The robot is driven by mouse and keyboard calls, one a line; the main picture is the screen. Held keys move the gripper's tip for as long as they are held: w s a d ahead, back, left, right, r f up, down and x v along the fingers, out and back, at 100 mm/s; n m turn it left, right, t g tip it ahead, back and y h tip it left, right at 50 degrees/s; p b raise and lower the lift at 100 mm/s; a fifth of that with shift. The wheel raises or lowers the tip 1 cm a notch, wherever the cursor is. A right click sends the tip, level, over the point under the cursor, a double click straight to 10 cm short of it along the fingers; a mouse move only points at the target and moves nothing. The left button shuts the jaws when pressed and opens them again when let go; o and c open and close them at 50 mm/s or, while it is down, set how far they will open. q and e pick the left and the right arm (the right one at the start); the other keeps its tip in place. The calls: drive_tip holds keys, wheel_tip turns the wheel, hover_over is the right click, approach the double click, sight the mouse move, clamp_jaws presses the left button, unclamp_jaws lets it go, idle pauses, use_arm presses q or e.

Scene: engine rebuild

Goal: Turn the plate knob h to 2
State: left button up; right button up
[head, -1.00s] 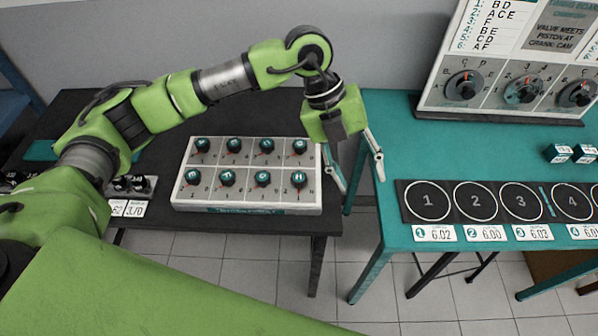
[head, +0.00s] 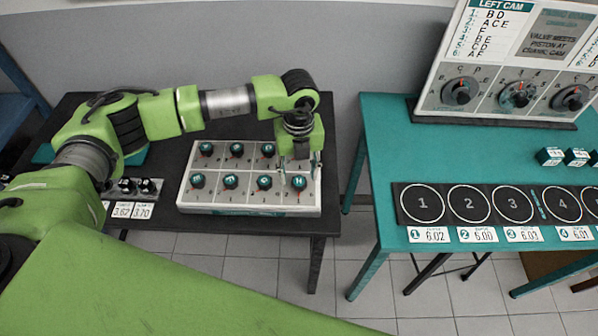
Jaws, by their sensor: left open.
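The knob plate (head: 245,210) is a white panel with two rows of dark knobs, teal on top with letters, on the black table. The knob at the right end of the front row, which looks like knob h (head: 299,182), shows just below my left gripper (head: 299,174). That gripper points down with its fingers apart, one to each side of this knob as seen from here. I cannot tell whether they touch it. The right-end knob of the back row is hidden behind the gripper. The knob's small scale marks are too small to read. My right gripper is out of view.
Small dark parts with number cards (head: 132,210) sit left of the plate. A teal table (head: 385,150) stands to the right across a gap, with a strip of numbered circles (head: 445,222) and an upright dial board (head: 490,112). A grey wall is behind.

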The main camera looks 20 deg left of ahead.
sight(299, 185)
use_arm(q)
drive_tip(key=shift+f, duration=1.25)
drive_tip(key=c, duration=1.1)
